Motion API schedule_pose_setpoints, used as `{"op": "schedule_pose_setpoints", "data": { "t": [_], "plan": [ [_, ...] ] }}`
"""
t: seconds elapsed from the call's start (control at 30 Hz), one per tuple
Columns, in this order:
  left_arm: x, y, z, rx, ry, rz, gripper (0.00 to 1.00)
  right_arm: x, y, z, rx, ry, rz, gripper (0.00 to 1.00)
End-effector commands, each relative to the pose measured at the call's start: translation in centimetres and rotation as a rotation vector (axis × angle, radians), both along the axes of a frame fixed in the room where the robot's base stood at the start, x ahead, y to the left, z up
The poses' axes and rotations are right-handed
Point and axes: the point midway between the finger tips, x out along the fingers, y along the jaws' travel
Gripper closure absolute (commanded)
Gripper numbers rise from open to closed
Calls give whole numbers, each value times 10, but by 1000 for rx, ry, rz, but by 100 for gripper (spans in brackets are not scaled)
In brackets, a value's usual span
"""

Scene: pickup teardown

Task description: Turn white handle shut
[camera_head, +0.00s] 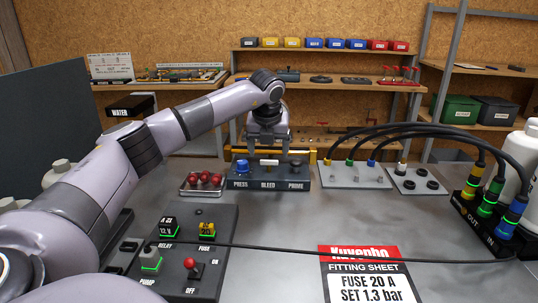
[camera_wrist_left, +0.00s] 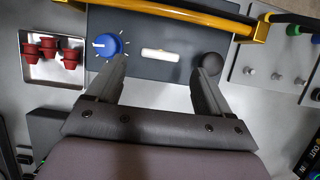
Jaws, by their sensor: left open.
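The white handle (camera_head: 269,162) is on the blue-grey panel (camera_head: 270,181) above the word BLEED. It also shows in the left wrist view (camera_wrist_left: 160,55) as a short white bar lying nearly crosswise, left to right. My left gripper (camera_head: 268,148) is above the panel at the white handle. In the left wrist view the gripper (camera_wrist_left: 159,68) is open, with one finger towards each end of the handle and clear gaps between. It holds nothing. I cannot tell its exact height above the handle. My right gripper is not in view.
A blue knob (camera_wrist_left: 107,45) marked PRESS and a dark round knob (camera_wrist_left: 211,64) at PRIME flank the handle, close to the fingers. A yellow bar (camera_wrist_left: 195,16) runs behind the panel. A tray of red parts (camera_head: 203,183) stands at left. Black hoses (camera_head: 425,135) arch at right.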

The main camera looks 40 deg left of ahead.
Motion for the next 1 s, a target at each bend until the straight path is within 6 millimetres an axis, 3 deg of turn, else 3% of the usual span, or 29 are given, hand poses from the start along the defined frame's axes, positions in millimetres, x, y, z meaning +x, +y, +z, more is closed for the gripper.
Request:
{"op": "schedule_pose_setpoints", "data": {
  "t": [0.23, 0.57, 0.73, 0.77, 1.0],
  "plan": [
    [9, 8, -28, -1, 1, 1, 19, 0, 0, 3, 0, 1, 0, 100],
    [10, 9, -33, 0, -1, 0, 19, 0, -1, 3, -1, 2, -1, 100],
    [10, 9, -33, 0, -1, 0, 71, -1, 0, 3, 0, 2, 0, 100],
    [10, 9, -33, 0, -1, 0, 75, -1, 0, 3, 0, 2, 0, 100],
    [10, 9, -32, 0, -1, -13, 75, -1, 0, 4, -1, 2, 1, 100]
  ]
}}
